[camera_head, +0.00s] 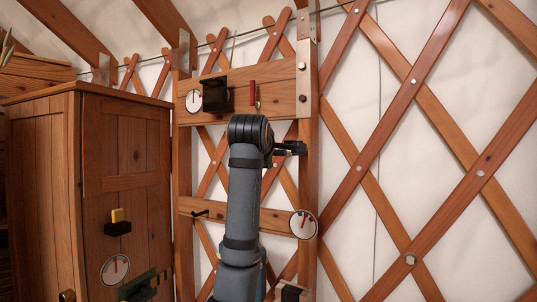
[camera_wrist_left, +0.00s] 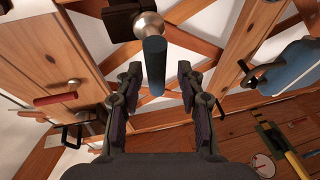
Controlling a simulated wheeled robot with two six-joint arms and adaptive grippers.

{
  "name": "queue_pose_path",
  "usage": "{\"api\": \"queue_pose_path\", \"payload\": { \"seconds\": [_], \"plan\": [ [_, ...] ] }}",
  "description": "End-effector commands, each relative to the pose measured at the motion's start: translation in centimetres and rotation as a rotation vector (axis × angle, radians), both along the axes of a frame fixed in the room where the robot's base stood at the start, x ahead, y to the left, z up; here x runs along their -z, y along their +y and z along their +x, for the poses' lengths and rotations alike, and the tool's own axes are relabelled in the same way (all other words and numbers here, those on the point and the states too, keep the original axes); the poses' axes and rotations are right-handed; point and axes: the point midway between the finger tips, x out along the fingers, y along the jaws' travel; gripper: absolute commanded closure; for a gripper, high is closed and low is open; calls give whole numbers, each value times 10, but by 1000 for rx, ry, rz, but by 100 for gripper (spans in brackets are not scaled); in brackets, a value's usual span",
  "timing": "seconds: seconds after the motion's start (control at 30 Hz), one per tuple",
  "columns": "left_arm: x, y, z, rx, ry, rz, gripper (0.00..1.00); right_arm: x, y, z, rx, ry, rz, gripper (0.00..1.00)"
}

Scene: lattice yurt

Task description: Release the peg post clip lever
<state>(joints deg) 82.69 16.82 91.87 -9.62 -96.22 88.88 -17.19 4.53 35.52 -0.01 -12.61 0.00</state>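In the left wrist view, the clip lever has a blue handle (camera_wrist_left: 154,65) on a pale metal ball, fixed to a dark block (camera_wrist_left: 118,18) at the top. My left gripper (camera_wrist_left: 160,72) is open. Its two fingers stand on either side of the blue handle, with gaps showing on both sides. In the head view my left arm rises in the middle, in front of the wooden post (camera_head: 308,100). It hides the blue handle, and its fingers are hard to make out. A dark part (camera_head: 291,148) shows beside its wrist; I cannot tell whether it is gripper or clip.
A board with a red handle (camera_head: 253,93) and a black box (camera_head: 215,94) is above. A dial (camera_head: 303,224) and a black peg (camera_head: 200,213) are on the lower board. A wooden cabinet (camera_head: 125,150) stands left. Lattice wall (camera_head: 430,110) fills the right.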

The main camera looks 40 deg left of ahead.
Motion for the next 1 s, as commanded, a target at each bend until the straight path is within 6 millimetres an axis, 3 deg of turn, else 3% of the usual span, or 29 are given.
{"api": "queue_pose_path", "payload": {
  "seconds": [0.27,0.7,1.0],
  "plan": [
    [-3,-2,-5,0,-6,2,62,0,-3,0,-1,0,-4,62],
    [-20,-44,-86,3,-6,0,62,0,-1,0,0,0,-1,62],
    [-23,-53,-105,0,-2,0,62,0,-1,0,0,0,-1,62]
  ]
}}
